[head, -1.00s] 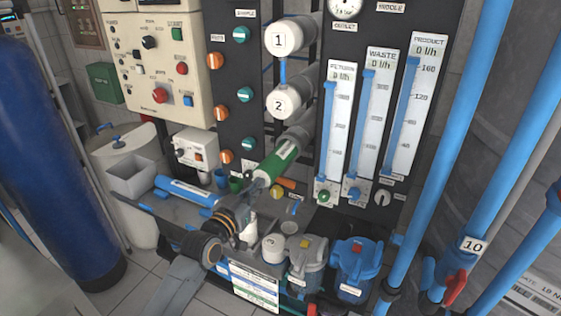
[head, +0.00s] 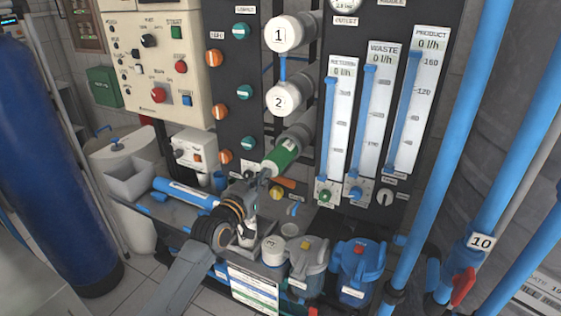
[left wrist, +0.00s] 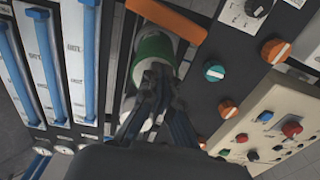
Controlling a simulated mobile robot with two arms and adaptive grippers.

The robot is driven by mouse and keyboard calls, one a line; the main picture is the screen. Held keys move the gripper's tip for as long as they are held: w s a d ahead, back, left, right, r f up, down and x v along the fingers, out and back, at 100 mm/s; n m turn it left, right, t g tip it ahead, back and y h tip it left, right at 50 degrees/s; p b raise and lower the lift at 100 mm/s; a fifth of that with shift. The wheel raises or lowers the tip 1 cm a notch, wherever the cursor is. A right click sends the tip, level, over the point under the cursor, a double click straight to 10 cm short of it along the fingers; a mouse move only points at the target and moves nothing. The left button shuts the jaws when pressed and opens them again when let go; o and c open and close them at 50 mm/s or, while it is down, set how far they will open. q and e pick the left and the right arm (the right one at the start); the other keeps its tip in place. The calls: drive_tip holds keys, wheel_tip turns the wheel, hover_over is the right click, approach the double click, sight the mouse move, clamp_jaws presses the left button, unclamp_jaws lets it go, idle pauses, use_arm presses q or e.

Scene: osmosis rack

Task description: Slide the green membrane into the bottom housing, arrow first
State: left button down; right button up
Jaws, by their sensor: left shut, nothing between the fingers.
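The green membrane (head: 281,156) sticks out of the open front of the bottom housing (head: 297,135), the grey tube below the white housings marked 1 and 2. Its far part is hidden inside the housing, so I cannot see the arrow. My left gripper (head: 263,174) is shut and empty, its fingertips at the membrane's outer end, in line with it. In the left wrist view the closed fingertips (left wrist: 156,76) lie against or just in front of the green end (left wrist: 154,46); I cannot tell whether they touch. My right gripper is not in view.
A blue-and-white tube (head: 187,192) lies on the bench at left. A white jar (head: 273,250) and two filter pots, one grey (head: 307,258) and one blue (head: 354,266), stand below the housing. Flow meters (head: 373,110) rise to the right. A control box (head: 158,65) hangs at left.

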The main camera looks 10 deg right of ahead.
use_arm(q)
drive_tip(key=shift+b+x, duration=1.9)
drive_tip(key=shift+x, duration=0.15)
drive_tip(key=shift+b+x, duration=1.55)
drive_tip(key=shift+b, duration=0.45)
drive_tip(key=shift+s+a+p, duration=0.1)
drive_tip(key=shift+s+p, duration=0.05)
drive_tip(key=shift+p, duration=0.35)
drive_tip(key=p+v, duration=0.3)
drive_tip(key=shift+a+r+p, duration=0.1)
drive_tip(key=shift+r+p, duration=0.1)
drive_tip(key=shift+p, duration=0.1)
drive_tip(key=p+v, duration=0.3)
drive_tip(key=v, duration=0.1)
drive_tip(key=shift+s+a+f+p, duration=0.15)
drive_tip(key=shift+s+f+p, duration=0.05)
drive_tip(key=shift+s+p, duration=0.2)
drive_tip(key=shift+w+f, duration=0.1)
